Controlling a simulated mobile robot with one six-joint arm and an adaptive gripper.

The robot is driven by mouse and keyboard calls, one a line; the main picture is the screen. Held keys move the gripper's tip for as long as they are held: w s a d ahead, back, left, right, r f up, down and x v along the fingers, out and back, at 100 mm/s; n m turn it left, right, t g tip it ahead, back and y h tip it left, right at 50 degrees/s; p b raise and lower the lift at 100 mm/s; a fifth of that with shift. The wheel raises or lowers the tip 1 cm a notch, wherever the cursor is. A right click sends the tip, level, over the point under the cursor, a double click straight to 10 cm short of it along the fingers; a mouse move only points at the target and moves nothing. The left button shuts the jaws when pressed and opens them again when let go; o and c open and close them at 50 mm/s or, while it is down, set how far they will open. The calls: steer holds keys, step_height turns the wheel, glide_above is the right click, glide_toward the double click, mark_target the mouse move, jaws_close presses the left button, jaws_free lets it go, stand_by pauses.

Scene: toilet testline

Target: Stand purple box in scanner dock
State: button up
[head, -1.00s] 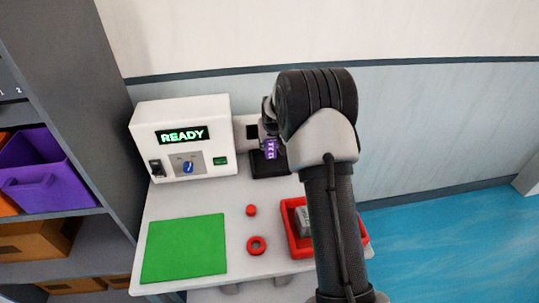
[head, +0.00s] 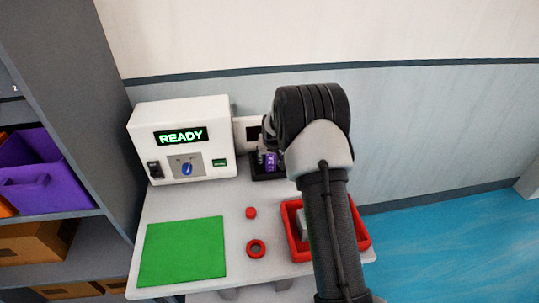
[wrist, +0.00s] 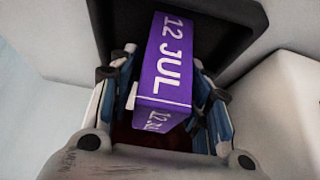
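The purple box (head: 270,161) has a white date label. In the wrist view the box (wrist: 165,65) reads "12 JUL" and sits between the two fingers of my gripper (wrist: 165,88). The fingers flank it closely, and it looks held. The black scanner dock (head: 262,177) is at the back of the table, right of the white machine. The box is at the dock, with the dark dock surface (wrist: 235,25) behind it in the wrist view. Whether its bottom touches the dock floor is hidden. My arm covers the dock's right side.
The white machine (head: 215,120) shows "READY". A green mat (head: 182,250), a red button-like piece (head: 251,212), a red ring (head: 256,248) and a red tray (head: 298,252) with a grey-white item are on the table. A shelf with bins (head: 45,185) stands left.

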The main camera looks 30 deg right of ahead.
steer(key=shift+o, duration=0.2)
steer(key=shift+r, duration=0.2)
steer(key=s+a+r+n+p, duration=0.1)
steer(key=s+a+r, duration=0.3)
steer(key=s+r, duration=0.4)
steer(key=s+a+r+y+p, duration=0.1)
steer(key=s+a+r, duration=0.5)
steer(key=r, duration=0.4)
steer(key=s+a+r+n+p, duration=0.1)
steer(key=s+a+r+p, duration=0.15)
steer(key=s+r, duration=0.6)
steer(key=s+a, duration=0.3)
steer(key=s, duration=0.8)
steer(key=s+a+r+n+g, duration=0.1)
steer(key=s+a, duration=0.3)
steer(key=s, duration=0.6)
steer(key=shift+s+y+b, duration=0.35)
steer(key=shift+y+b, duration=0.05)
steer(key=shift+b, duration=0.05)
